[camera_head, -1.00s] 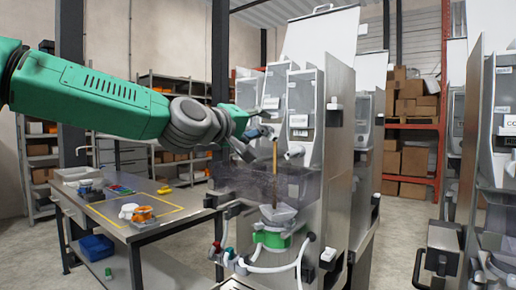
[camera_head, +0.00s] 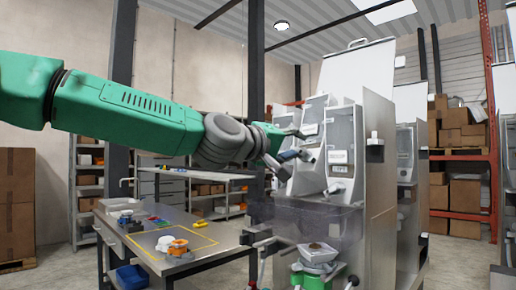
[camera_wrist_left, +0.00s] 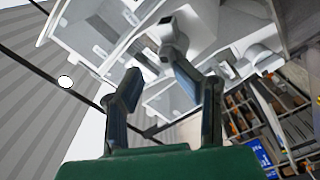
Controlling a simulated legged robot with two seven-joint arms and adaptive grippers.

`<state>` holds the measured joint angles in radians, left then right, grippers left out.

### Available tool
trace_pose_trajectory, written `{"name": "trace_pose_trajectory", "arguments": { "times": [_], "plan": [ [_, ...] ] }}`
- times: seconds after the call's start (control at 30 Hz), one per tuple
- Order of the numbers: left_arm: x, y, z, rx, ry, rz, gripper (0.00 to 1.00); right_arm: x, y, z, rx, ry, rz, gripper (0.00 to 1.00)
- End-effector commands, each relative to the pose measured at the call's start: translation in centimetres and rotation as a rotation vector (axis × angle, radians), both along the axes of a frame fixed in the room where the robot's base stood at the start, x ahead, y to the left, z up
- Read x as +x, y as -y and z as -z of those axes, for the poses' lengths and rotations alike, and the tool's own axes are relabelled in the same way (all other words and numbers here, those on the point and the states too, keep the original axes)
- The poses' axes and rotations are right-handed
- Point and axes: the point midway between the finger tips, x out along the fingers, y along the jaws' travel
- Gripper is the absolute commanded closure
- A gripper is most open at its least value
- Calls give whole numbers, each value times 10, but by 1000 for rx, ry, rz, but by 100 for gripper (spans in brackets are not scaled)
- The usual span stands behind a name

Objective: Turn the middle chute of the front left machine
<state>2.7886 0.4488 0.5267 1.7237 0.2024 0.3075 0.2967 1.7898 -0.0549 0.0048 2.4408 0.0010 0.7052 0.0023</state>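The front left machine (camera_head: 378,140) is a tall metal cabinet with several grey dispensers. The front dispenser (camera_head: 341,150) has a small spout (camera_head: 334,188) low on it. My left gripper (camera_head: 287,160) is at the dispensers' left side, close to the middle one's lower part. In the left wrist view, my left gripper (camera_wrist_left: 152,66) has its fingers apart, with a grey-white rounded chute (camera_wrist_left: 176,32) just beyond and between the tips. Contact cannot be told.
A clear panel (camera_head: 310,215) spans the front below the dispensers. A metal table (camera_head: 150,258) at left carries an orange-and-white item (camera_head: 178,247) and others. More machines stand at right. Shelves and boxes (camera_head: 460,128) are behind.

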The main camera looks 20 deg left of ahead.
Motion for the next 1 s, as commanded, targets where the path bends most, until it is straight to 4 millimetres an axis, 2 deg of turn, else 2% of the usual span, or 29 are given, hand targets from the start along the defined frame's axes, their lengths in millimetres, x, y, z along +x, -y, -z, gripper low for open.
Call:
{"name": "trace_pose_trajectory", "arguments": {
  "times": [0.8, 1.0],
  "plan": [
    [-54, -20, 1, 0, -1, -1, 69, 0, 0, 12, 0, -1, 0, 60],
    [-63, -23, -2, -2, -3, 0, 69, 0, 0, -6, 0, 0, 0, 60]
  ]
}}
